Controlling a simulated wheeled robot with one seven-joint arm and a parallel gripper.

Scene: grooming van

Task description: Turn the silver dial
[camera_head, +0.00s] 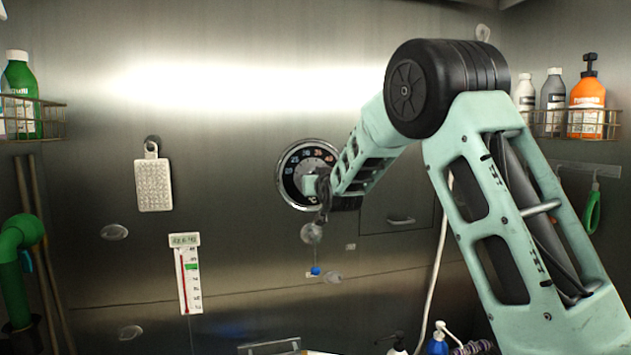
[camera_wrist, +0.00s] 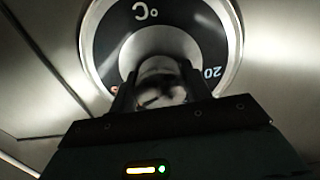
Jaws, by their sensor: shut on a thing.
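The silver dial (camera_wrist: 162,80) is a round metal knob at the centre of a black temperature plate (camera_wrist: 107,45) with a silver rim, "°C" and numbers. In the wrist view my gripper (camera_wrist: 160,92) has one finger on each side of the knob and is shut on it.
A thermometer (camera_head: 190,275) and a grey perforated plate (camera_head: 153,184) hang left of the dial. Wire baskets with bottles are at the left (camera_head: 50,122) and right (camera_head: 549,124). Pump bottles (camera_head: 437,343) stand below. A drawer handle (camera_head: 401,221) is close to the arm.

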